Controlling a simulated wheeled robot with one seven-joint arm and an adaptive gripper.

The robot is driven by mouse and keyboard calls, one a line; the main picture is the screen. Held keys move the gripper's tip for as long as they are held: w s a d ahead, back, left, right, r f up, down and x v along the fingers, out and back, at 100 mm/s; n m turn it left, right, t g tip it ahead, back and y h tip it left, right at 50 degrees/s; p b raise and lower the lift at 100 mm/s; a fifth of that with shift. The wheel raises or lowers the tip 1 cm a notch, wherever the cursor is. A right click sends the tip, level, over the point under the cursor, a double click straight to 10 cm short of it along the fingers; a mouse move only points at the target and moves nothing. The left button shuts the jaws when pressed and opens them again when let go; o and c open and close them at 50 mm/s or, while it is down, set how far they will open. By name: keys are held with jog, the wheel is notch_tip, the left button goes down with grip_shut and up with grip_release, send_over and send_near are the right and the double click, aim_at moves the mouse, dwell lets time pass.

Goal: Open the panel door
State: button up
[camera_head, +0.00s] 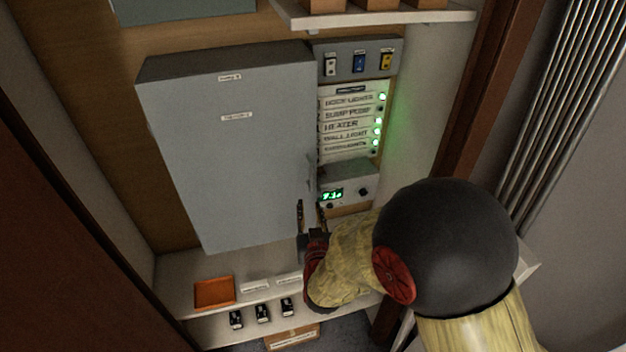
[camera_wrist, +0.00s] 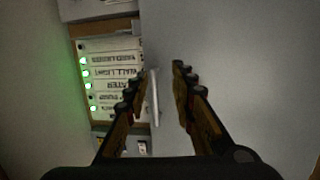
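The grey panel door (camera_head: 230,150) is the front of a large wall-mounted box and looks closed. A thin upright handle (camera_head: 310,180) is at its right edge. In the wrist view the handle (camera_wrist: 154,98) is a pale narrow bar standing out from the grey door (camera_wrist: 235,75). My gripper (camera_head: 310,207) is at the lower right edge of the door, just below the handle. In the wrist view my gripper (camera_wrist: 153,82) is open, one finger on each side of the handle, with gaps visible. Whether either finger touches it is unclear.
Right of the door are a switch plate (camera_head: 358,61), a labelled panel with green lights (camera_head: 348,120) and a small display unit (camera_head: 345,188). Below is a shelf with an orange tray (camera_head: 214,293) and several small black items. Metal pipes (camera_head: 565,100) run at the far right.

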aim_at(311, 179)
jog(key=w+r, duration=0.1)
jog(key=w, duration=0.1)
jog(key=w+r+t, duration=0.1)
jog(key=w+r, duration=0.1)
jog(key=w, duration=0.1)
jog(key=w+r+t, duration=0.1)
jog(key=w+r, duration=0.1)
jog(key=w, duration=0.1)
jog(key=shift+w+d+p, duration=0.15)
jog(key=shift+w+p, duration=0.1)
jog(key=shift+p, duration=0.15)
jog(key=c, duration=0.3)
grip_shut()
dwell(0.4)
